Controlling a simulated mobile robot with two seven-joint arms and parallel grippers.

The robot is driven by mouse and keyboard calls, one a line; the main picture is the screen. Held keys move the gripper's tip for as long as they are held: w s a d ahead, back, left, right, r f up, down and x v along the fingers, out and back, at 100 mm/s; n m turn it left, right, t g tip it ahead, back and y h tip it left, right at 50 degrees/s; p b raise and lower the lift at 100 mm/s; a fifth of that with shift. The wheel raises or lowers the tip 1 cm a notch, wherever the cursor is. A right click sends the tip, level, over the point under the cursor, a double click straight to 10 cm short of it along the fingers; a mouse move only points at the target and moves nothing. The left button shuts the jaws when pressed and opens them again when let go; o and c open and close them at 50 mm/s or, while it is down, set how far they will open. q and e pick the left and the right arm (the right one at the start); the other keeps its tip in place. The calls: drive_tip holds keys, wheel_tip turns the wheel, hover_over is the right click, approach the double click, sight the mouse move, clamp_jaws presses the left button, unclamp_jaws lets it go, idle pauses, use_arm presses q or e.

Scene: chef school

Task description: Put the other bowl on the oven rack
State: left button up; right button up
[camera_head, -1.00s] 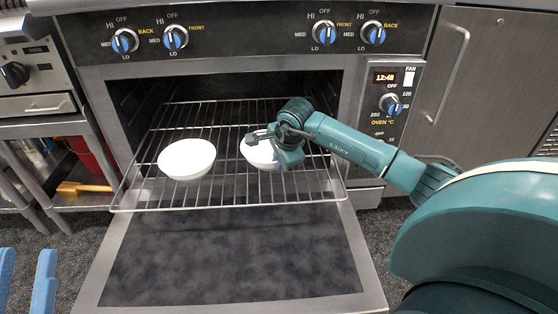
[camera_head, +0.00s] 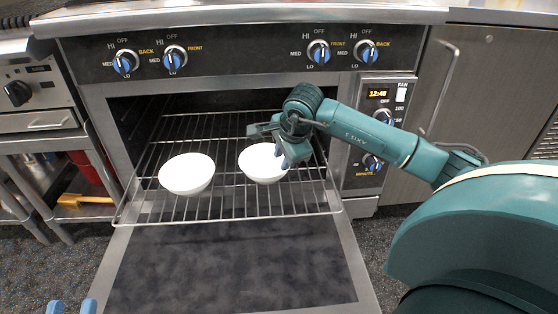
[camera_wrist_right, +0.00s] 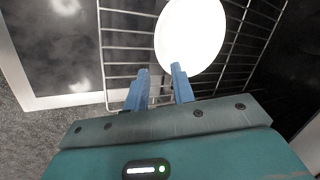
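Two white bowls rest upright on the pulled-out wire oven rack (camera_head: 225,210). The left bowl (camera_head: 187,174) stands clear of both grippers. The right bowl (camera_head: 259,165) is partly hidden behind my right gripper (camera_head: 271,146), which is over its far right side. In the right wrist view, the two blue fingers of my right gripper (camera_wrist_right: 161,79) are apart with nothing between them. The white bowl (camera_wrist_right: 191,36) lies just beyond their tips; whether they touch it I cannot tell.
The oven door (camera_head: 230,265) is folded down below the rack. Control knobs line the oven front above the opening. A metal shelf with a red item (camera_head: 85,165) stands at left. A grey cabinet (camera_head: 465,100) is at right.

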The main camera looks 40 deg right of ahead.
drive_tip(key=s+a+m+g+y, duration=0.1)
drive_tip(key=s+a+y, duration=0.35)
drive_tip(key=a, duration=0.45)
drive_tip(key=s+a+m+g+y, duration=0.1)
drive_tip(key=s+a+y, duration=0.35)
drive_tip(key=a, duration=0.45)
drive_tip(key=s+a+m+g+y, duration=0.1)
drive_tip(key=s+a+y, duration=0.35)
drive_tip(key=a, duration=0.45)
drive_tip(key=s+a+r+m+t+y, duration=0.3)
drive_tip(key=r+m+y, duration=0.15)
drive_tip(key=m, duration=0.35)
drive_tip(key=s+a+r+m+t+y, duration=0.2)
drive_tip(key=a+r+m+t+y, duration=0.15)
drive_tip(key=r+m, duration=0.3)
drive_tip(key=d+f+m+t+h, duration=0.1)
drive_tip(key=d+m+t+h, duration=0.2)
drive_tip(key=m, duration=1.1)
drive_tip(key=d+f+m+t+h, duration=0.1)
drive_tip(key=d+m+t+h, duration=0.2)
drive_tip(key=m+t+h, duration=0.4)
drive_tip(key=shift+w+f+m+h, duration=0.3)
drive_tip(key=shift+m+h, duration=0.25)
drive_tip(key=shift+m, duration=3.1)
